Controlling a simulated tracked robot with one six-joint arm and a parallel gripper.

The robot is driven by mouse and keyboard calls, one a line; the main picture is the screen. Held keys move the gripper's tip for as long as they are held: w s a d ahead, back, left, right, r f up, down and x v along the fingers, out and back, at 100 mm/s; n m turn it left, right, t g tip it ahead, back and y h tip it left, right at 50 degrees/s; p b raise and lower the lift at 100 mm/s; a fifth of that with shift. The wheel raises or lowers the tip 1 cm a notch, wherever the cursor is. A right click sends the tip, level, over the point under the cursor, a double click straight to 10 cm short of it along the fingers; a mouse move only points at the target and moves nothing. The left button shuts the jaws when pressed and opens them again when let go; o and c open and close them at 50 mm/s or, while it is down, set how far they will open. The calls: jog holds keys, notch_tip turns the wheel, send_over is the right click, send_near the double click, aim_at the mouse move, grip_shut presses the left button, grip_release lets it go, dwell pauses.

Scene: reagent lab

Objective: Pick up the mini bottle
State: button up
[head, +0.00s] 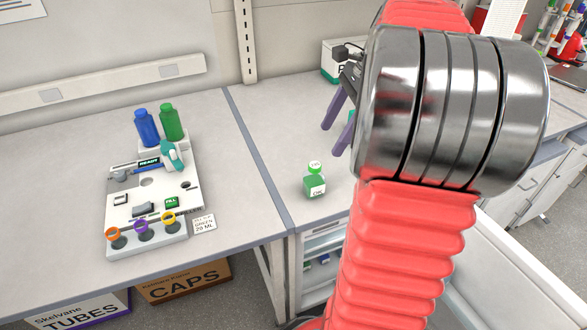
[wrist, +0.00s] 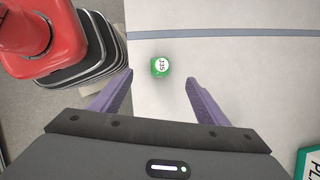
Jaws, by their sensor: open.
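The mini bottle (head: 314,187) is a small green bottle with a white label and a white-topped green cap. It stands upright on the right-hand bench, near its front left corner. In the wrist view its round cap top (wrist: 160,66) is seen from above, just beyond and between the fingertips. My gripper (head: 332,139) has two purple fingers, open and empty. In the head view they hang behind and a little right of the bottle, apart from it. The wrist view shows the spread fingers (wrist: 159,79) to either side of the bottle's line. My arm hides part of the bench in the head view.
A white station (head: 150,236) with blue (head: 146,127) and green (head: 171,121) bottles stands on the left bench. A white-and-green box (head: 331,62) stands at the back. Bench space around the mini bottle is clear. The bench edge is close in front.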

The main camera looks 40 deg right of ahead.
aim_at(319, 165)
jog(key=shift+s+d+m, duration=0.15)
jog(key=shift+d+m, duration=0.25)
jog(key=shift+d, duration=0.3)
jog(key=shift+a+f, duration=0.1)
jog(key=shift+f, duration=0.05)
jog(key=x, duration=0.8)
jog(key=shift+a+f, duration=0.1)
jog(key=shift+f, duration=0.05)
jog(key=shift+f, duration=0.1)
jog(key=shift+x, duration=2.55)
jog(key=shift+a, duration=0.15)
jog(key=shift+c, duration=0.5)
jog(key=c, duration=1.2)
